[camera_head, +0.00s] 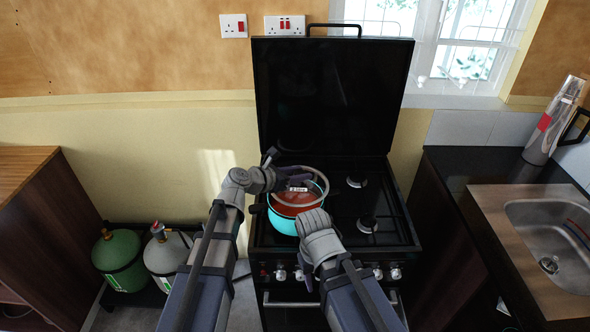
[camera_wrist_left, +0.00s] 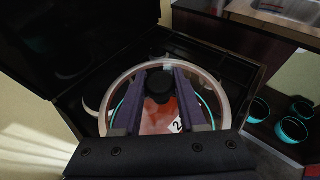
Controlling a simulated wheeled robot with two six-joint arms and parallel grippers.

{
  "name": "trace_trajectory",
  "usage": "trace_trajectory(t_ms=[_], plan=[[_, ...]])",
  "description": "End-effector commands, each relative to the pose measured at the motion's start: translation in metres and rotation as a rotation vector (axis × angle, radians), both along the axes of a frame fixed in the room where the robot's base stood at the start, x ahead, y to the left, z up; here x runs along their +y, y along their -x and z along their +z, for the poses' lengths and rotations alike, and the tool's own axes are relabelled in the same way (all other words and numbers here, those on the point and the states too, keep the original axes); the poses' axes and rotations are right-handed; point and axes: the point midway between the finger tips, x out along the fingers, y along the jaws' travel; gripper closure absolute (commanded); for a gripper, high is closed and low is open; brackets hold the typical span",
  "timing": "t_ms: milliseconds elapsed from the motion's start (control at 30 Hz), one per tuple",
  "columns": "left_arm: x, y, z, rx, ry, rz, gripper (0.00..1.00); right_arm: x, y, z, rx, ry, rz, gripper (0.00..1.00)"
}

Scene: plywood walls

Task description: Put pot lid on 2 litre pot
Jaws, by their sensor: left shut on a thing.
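The 2 litre pot (camera_head: 283,222) is turquoise outside and stands on the left part of the hob. Its inside looks red through the glass, with a white label marked "2". The pot lid (camera_head: 326,184) is clear glass with a pale rim and a black knob (camera_wrist_left: 158,86). My left gripper (camera_head: 291,179) is shut on the knob and holds the lid level over the pot. In the left wrist view the turquoise pot rim shows inside the lid's ring; any gap between them is hard to judge. My right gripper (camera_head: 308,270) is in front of the pot, its fingers unclear.
The black stove lid (camera_head: 330,95) stands upright behind the hob. Free burners (camera_head: 367,224) lie to the right of the pot. A counter with a sink (camera_head: 550,240) and a flask (camera_head: 553,122) is at the right. Several turquoise pots (camera_wrist_left: 291,130) show in the left wrist view.

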Motion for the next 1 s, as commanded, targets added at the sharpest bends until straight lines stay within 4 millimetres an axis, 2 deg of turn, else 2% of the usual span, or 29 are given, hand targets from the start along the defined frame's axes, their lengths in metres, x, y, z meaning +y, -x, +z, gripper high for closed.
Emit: trace_trajectory(t_ms=[100,467,1000], plan=[[0.01,0.0,0.002,-0.001,0.001,0.015,1.0,0.0,0.0,0.002,0.0,0.0,0.0,0.5],[0.011,0.0,0.002,0.001,0.002,0.014,1.0,0.0,0.0,0.002,0.0,0.0,0.0,0.5],[0.011,0.0,-0.031,0.001,0.002,0.014,1.0,0.0,0.0,-0.031,0.0,0.0,0.0,0.5]])
